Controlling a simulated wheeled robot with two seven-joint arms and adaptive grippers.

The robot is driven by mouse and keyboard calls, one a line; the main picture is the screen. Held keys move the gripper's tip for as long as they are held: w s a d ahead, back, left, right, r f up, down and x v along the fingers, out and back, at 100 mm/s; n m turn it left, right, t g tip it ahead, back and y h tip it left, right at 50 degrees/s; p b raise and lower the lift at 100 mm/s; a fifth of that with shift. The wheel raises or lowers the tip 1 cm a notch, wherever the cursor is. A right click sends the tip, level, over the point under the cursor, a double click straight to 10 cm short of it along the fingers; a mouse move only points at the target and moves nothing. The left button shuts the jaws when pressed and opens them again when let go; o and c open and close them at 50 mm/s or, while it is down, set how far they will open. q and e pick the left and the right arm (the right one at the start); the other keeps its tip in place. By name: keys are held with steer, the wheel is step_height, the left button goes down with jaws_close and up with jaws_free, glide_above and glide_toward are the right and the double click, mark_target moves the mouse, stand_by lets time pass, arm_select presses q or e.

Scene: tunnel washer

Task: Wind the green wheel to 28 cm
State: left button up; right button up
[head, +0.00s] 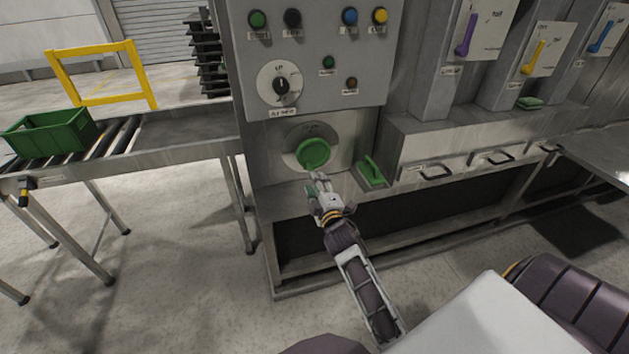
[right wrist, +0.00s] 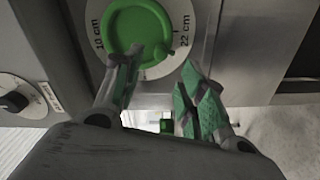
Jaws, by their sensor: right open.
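The green wheel (head: 313,153) is a round knob on a pale dial plate, low on the grey control panel. In the right wrist view the green wheel (right wrist: 136,28) shows at the top, with "10 cm" on the dial at its left and "22 cm" at its right. My right gripper (head: 318,182) is just below and in front of the wheel. In the right wrist view its two green-padded fingers (right wrist: 158,72) are spread apart with nothing between them, the left fingertip overlapping the wheel's lower edge; I cannot tell whether it touches. My left gripper is not in view.
Above the wheel are a black selector knob (head: 281,86) and several coloured buttons. Drawers with black handles (head: 435,173) run further right. A green crate (head: 50,132) stands on the roller conveyor at left.

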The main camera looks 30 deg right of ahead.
steer(key=shift+v, duration=2.2)
steer(key=shift+w+a, duration=0.1)
